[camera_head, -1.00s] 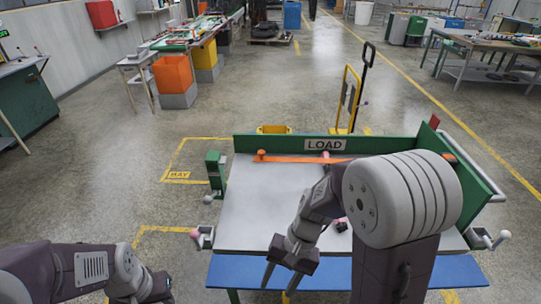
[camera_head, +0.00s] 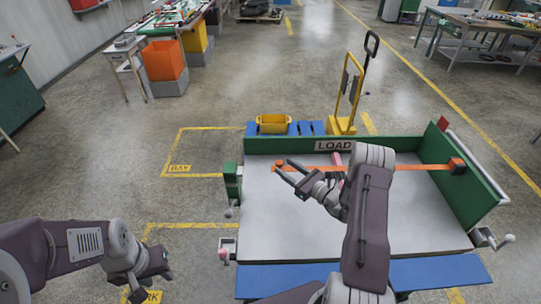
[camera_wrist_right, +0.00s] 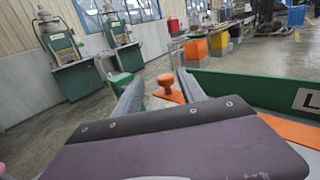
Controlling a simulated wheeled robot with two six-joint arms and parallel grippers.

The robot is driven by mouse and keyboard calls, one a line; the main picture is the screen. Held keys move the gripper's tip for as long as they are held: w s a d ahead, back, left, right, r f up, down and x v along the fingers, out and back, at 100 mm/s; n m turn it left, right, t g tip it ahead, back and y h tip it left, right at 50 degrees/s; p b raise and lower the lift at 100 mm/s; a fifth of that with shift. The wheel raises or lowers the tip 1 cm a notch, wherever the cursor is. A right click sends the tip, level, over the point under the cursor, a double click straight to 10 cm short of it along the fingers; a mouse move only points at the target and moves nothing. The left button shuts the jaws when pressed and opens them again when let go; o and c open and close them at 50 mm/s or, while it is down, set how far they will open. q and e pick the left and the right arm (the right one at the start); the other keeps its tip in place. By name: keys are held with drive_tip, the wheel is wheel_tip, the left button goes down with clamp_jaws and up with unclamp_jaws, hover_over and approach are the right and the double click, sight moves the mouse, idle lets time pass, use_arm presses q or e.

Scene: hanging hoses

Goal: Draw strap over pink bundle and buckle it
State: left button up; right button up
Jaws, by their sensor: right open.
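The orange strap (camera_head: 415,167) runs across the back of the grey table from an orange-and-black holder (camera_head: 457,165) at the right to an orange knob (camera_head: 278,163) at its left end. A pink piece of the bundle (camera_head: 337,159) shows near the LOAD sign; my right arm hides the rest. My right gripper (camera_head: 283,168) is open at the knob. In the right wrist view the knob (camera_wrist_right: 166,84) stands between the open fingers, with gaps beside it. A green post (camera_head: 231,181) stands at the table's left edge. My left gripper (camera_head: 150,275) is off the table at lower left, its jaws unclear.
A green back wall with a LOAD sign (camera_head: 335,146) and a green right wall (camera_head: 465,180) bound the table. A crank (camera_head: 490,238) sticks out at front right, a small clamp (camera_head: 227,250) at front left. The table's front left is clear.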

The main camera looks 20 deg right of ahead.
sight(278, 161)
drive_tip(key=w, duration=0.2)
drive_tip(key=w+a+f, duration=0.1)
drive_tip(key=w, duration=0.2)
drive_tip(key=w+a+p, duration=0.1)
drive_tip(key=w, duration=0.1)
drive_tip(key=shift+w+a+f, duration=0.15)
drive_tip(key=shift+w+f, duration=0.05)
drive_tip(key=shift+w, duration=0.15)
drive_tip(key=shift+s+a+r, duration=0.3)
drive_tip(key=shift+s+r, duration=0.2)
drive_tip(key=shift+w+f, duration=0.2)
drive_tip(key=shift+w, duration=0.05)
clamp_jaws()
use_arm(q)
drive_tip(key=shift+w+d+r, duration=0.2)
drive_tip(key=shift+w+r, duration=0.3)
drive_tip(key=shift+r, duration=0.05)
use_arm(e)
drive_tip(key=shift+r, duration=0.1)
